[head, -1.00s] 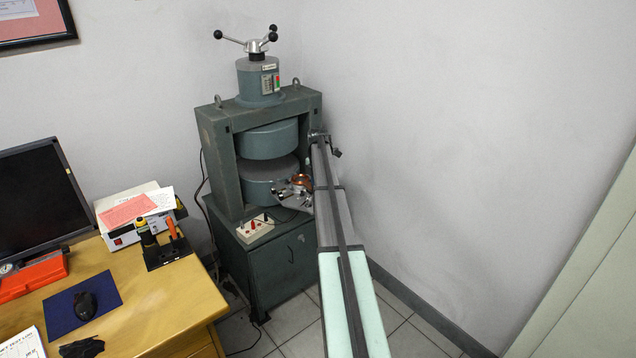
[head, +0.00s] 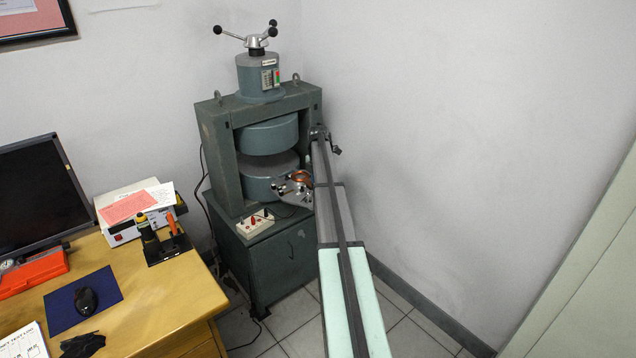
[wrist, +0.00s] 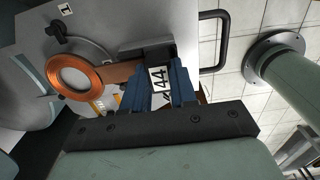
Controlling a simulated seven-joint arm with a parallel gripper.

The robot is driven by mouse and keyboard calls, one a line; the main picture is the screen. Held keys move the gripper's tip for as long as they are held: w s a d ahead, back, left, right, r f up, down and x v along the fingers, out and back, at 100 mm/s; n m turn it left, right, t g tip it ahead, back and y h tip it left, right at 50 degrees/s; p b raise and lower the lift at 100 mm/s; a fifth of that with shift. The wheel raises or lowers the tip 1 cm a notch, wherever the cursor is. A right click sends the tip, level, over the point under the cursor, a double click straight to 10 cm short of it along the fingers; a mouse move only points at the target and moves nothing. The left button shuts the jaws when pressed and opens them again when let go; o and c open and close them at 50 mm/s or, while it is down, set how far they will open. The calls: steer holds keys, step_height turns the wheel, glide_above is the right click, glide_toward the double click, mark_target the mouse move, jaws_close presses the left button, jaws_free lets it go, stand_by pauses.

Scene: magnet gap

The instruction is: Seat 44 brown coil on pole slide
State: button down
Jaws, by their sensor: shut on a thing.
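The brown coil is a copper-coloured ring (wrist: 75,76) with a flat brown handle and a white tag marked 44 (wrist: 159,79). My gripper (wrist: 162,92) has blue jaws shut on the handle at the tag. In the head view, the coil (head: 299,177) is at the right front of the magnet gap, beside my arm. A grey plate with small knobs (head: 289,190), apparently the pole slide, is just below and left of it. I cannot tell whether the coil touches the plate. In the head view my arm hides the jaws.
The green magnet frame (head: 222,160) stands on a cabinet (head: 285,262) against the wall. A desk (head: 165,310) with a monitor and tools is at left. The wall at right is clear.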

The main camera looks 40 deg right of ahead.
steer(key=c, duration=0.8)
jaws_free()
step_height(320, 180, up, 14)
steer(key=shift+f, duration=0.15)
stand_by(0.4)
